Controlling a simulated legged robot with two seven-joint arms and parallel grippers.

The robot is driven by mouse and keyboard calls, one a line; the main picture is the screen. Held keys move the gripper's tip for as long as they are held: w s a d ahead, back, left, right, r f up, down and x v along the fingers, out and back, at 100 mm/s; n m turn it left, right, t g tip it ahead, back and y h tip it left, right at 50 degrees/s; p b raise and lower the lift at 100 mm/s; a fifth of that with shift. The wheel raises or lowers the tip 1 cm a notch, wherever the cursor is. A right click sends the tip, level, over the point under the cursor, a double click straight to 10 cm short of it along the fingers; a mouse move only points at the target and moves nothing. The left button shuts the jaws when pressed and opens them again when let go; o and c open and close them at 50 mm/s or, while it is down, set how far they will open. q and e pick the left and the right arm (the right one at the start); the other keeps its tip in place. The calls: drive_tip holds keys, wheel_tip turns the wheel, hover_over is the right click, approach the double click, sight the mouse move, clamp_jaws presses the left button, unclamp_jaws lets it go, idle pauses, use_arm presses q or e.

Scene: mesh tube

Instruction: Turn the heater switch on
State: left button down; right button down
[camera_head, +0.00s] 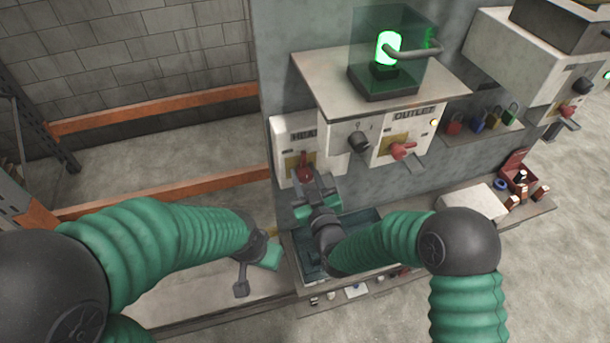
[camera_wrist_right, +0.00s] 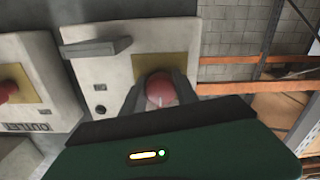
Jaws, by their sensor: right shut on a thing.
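The heater switch (camera_head: 304,174) is a red knob on a yellow plate, on the left face of the pale control box (camera_head: 282,135). Its label reads "HEA" and the rest is cut off from sight. My right gripper (camera_head: 305,184) is at this switch. In the right wrist view the red knob (camera_wrist_right: 160,91) sits between the two dark fingers (camera_wrist_right: 158,95), which are shut on it. My left gripper (camera_head: 256,270) hangs low at the left, away from the panel, with its fingers apart and nothing visible between them.
A red switch (camera_head: 402,150) under "OUTLET" and a black knob (camera_head: 359,142) are to the right. A lit green lamp (camera_head: 387,47) stands on top. Padlocks (camera_head: 475,124) hang farther right. A teal tray (camera_head: 372,222) lies below. Orange rails (camera_head: 160,107) run at left.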

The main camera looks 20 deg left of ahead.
drive_tip(key=m+b, duration=0.5)
drive_tip(key=shift+f+b, duration=0.2)
drive_tip(key=shift+b, duration=0.15)
drive_tip(key=m+b, duration=0.2)
drive_tip(key=m, duration=0.1)
drive_tip(key=m+b, duration=0.4)
drive_tip(key=m, duration=0.1)
drive_tip(key=shift+r, duration=0.1)
drive_tip(key=m+b, duration=0.2)
drive_tip(key=m, duration=0.2)
drive_tip(key=shift+r, duration=0.1)
drive_tip(key=shift+m, duration=0.4)
drive_tip(key=c, duration=1.2)
unclamp_jaws()
drive_tip(key=shift+o, duration=1.3)
